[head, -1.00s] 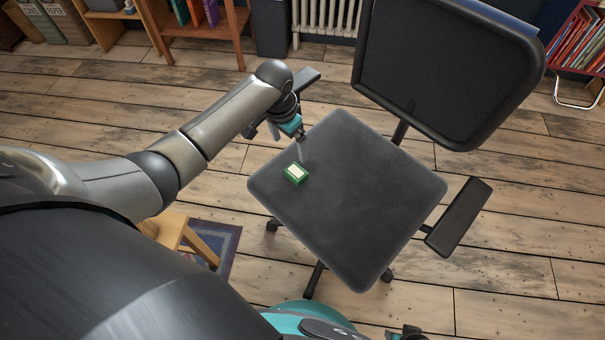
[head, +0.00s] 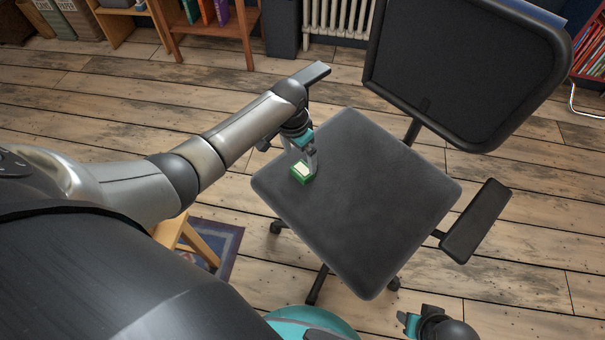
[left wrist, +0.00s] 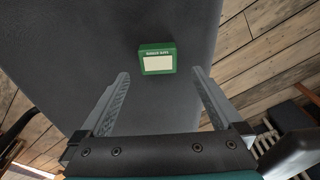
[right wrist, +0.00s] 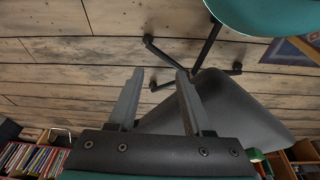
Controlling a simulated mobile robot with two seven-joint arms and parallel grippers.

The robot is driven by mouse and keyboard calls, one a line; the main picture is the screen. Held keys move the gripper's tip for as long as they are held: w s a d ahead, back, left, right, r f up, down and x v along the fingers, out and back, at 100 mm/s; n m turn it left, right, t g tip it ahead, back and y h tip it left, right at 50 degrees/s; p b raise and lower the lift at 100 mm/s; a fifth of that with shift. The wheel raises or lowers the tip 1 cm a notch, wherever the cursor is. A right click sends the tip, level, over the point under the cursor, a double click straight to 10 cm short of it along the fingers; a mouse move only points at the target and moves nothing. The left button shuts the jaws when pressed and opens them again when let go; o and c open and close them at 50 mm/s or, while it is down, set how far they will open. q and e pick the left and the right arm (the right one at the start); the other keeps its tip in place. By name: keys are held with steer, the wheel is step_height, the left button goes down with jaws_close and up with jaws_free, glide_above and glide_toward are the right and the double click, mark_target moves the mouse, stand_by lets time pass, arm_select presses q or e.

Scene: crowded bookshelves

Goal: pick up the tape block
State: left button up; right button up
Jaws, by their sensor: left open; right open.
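The tape block (head: 302,173) is a small green block with a cream label on top. It lies on the dark grey seat of the office chair (head: 365,205), near the seat's left corner. In the left wrist view the tape block (left wrist: 157,59) is just beyond my left gripper (left wrist: 161,78), roughly centred between its fingers. My left gripper (head: 304,160) is open and empty, close to the block. My right gripper (right wrist: 159,75) is open and empty, away from the block. In the head view only part of the right arm's end shows at the bottom right.
The chair's backrest (head: 470,70) rises behind the seat and an armrest (head: 475,220) stands at its right. A wooden stool (head: 185,240) is left of the chair. Shelves (head: 215,35) and a radiator (head: 340,15) line the back. The rest of the seat is clear.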

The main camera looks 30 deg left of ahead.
mark_target(302, 170)
arm_select(q)
steer(key=shift+w+f+b, duration=0.1)
steer(key=shift+f+b, duration=0.3)
steer(key=shift+f, duration=0.45)
steer(key=f+b, duration=0.2)
steer(key=f, duration=0.1)
steer(key=f+b, duration=0.1)
steer(key=shift+w+d+f+b, duration=0.1)
steer(key=shift+d+f+b, duration=0.05)
steer(key=shift+d+b, duration=0.15)
steer(key=shift+f, duration=0.25)
arm_select(e)
step_height(302, 170, up, 10)
steer(key=w+t, duration=0.1)
steer(key=shift+w+r+t, duration=0.25)
steer(key=shift+t, duration=0.15)
arm_select(q)
steer(key=shift+c, duration=0.4)
arm_select(e)
steer(key=shift+a, duration=0.1)
arm_select(q)
steer(key=c, duration=1.2)
steer(key=shift+c, duration=0.2)
steer(key=shift+r, duration=0.15)
